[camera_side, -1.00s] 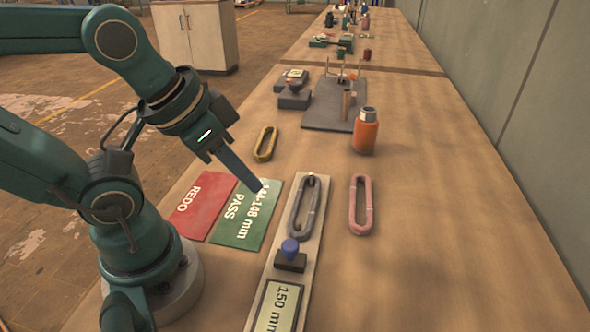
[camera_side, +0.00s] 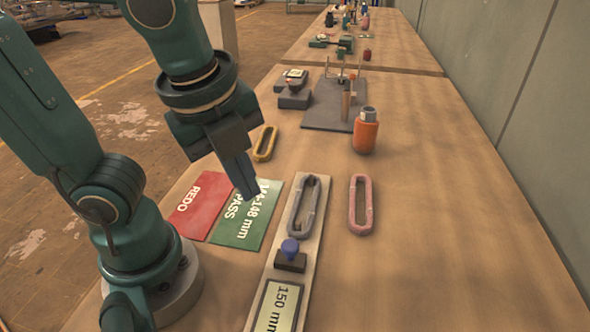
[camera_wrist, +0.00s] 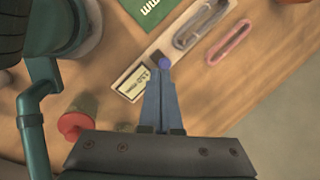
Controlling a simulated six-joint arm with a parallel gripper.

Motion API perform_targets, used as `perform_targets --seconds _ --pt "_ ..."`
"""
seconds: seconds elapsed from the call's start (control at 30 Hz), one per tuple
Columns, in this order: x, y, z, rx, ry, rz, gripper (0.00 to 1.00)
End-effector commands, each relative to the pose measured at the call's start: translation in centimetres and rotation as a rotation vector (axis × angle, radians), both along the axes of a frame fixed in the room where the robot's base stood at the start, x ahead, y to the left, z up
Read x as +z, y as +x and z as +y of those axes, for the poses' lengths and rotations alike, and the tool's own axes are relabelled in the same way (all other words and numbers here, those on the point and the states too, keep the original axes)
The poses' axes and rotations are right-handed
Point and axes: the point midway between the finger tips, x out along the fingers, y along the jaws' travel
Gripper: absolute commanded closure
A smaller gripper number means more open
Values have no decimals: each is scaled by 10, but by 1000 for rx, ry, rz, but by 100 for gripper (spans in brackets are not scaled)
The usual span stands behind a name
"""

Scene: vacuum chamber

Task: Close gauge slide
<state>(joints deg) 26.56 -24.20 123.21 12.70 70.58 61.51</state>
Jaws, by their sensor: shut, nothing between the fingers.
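The gauge is a long pale bar (camera_side: 255,310) on the table with a display (camera_side: 276,308) reading 150 mm. Its slide (camera_side: 291,261) is a dark block with a blue knob (camera_side: 290,247); it sits between the display and a grey oblong ring (camera_side: 304,208) lying on the bar's far part. A gap shows between slide and ring. My gripper (camera_side: 249,195) is shut and empty, pointing down above the green PASS card, left of the bar. In the wrist view my fingertips (camera_wrist: 160,84) appear just below the blue knob (camera_wrist: 165,63); I cannot tell any contact.
A red REDO card (camera_side: 200,205) and green PASS card (camera_side: 245,222) lie left of the gauge. A pink ring (camera_side: 360,205) lies right, a yellow ring (camera_side: 265,143) behind. An orange bottle (camera_side: 366,132) and a grey plate (camera_side: 325,110) stand farther back.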

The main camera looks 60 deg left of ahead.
Motion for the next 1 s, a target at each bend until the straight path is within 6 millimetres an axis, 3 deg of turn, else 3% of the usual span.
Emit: perform_targets --seconds 0.1,0.3,0.43,0.67,1.0 --pt "0 -4 -25 -374 139 72 100" --pt "-6 -18 -62 -748 281 123 100" --pt "-11 -28 -76 -842 308 134 100" --pt "-22 -32 -78 -874 316 137 100" --pt "-77 -17 -66 -869 317 144 100"
